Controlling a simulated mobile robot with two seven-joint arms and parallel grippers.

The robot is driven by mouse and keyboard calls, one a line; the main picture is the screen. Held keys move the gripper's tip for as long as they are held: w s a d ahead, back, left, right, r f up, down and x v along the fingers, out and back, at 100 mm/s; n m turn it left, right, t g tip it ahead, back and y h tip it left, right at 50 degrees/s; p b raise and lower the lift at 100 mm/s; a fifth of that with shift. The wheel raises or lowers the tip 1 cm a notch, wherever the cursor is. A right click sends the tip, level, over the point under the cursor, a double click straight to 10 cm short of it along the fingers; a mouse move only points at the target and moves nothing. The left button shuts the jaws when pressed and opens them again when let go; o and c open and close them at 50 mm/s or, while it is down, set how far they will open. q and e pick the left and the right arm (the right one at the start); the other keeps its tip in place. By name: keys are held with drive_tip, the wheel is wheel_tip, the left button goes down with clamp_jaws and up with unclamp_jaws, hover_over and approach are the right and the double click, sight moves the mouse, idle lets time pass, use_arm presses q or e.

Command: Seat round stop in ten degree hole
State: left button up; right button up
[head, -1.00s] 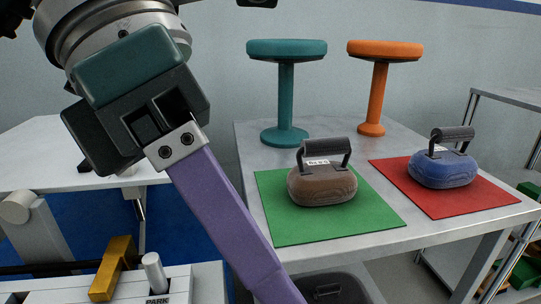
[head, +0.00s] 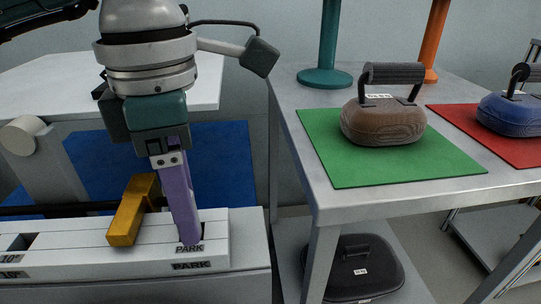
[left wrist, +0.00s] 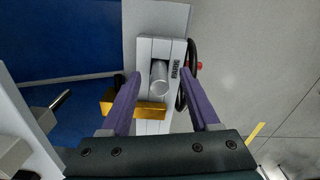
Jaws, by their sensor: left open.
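My left gripper (head: 187,240) has long purple fingers that point down at the PARK end of a white rail block (head: 90,262). In the left wrist view the fingers (left wrist: 162,72) are open, one on each side of the round stop (left wrist: 159,78). The stop is a silver upright cylinder at the PARK mark; contact with the fingers cannot be told. In the head view the stop is hidden by the fingers. A hole (head: 22,242) marked 10 lies at the rail's left end. My right gripper is not in view.
A gold block (head: 130,215) stands on the rail just left of the fingers. A grey table (head: 330,200) at right holds a brown handled weight (head: 383,122) on a green mat (head: 335,170) and a blue weight (head: 510,115) on a red mat (head: 460,118). A dark case (head: 362,268) lies below.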

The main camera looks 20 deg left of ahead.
use_arm(q)
drive_tip(key=shift+f, duration=0.65)
clamp_jaws()
